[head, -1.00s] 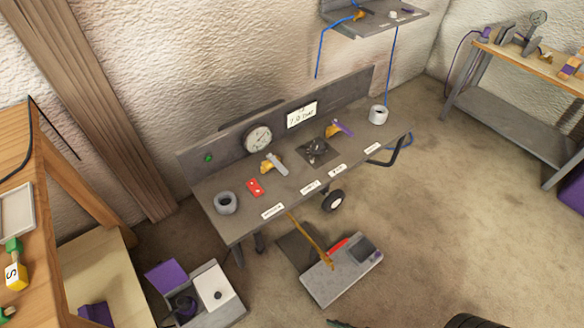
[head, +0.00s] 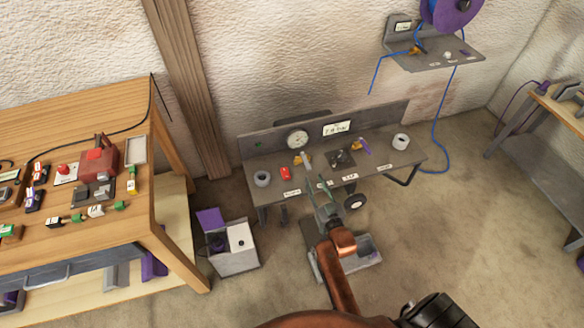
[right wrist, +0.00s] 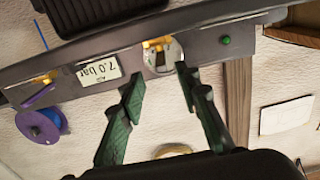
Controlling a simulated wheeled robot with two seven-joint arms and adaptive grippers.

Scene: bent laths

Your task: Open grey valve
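The grey valve (head: 304,158), a brass body with a grey lever, stands on the grey bench in front of the round gauge. In the right wrist view, which is upside down, its brass part (right wrist: 155,43) shows in front of the gauge, beyond my fingertips. The lever is hard to make out there. My right gripper (head: 316,187) is at the bench's front edge, short of the valve. In the right wrist view its green fingers (right wrist: 157,80) are apart with nothing between them. My left gripper is not in view.
A purple-handled valve (head: 362,147) is farther right on the bench (head: 268,164). A red block (head: 286,173), a grey ring (head: 262,178) and a white roll (head: 400,141) also sit there. A wooden table (head: 60,262) stands at left; a box (head: 235,245) is on the floor.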

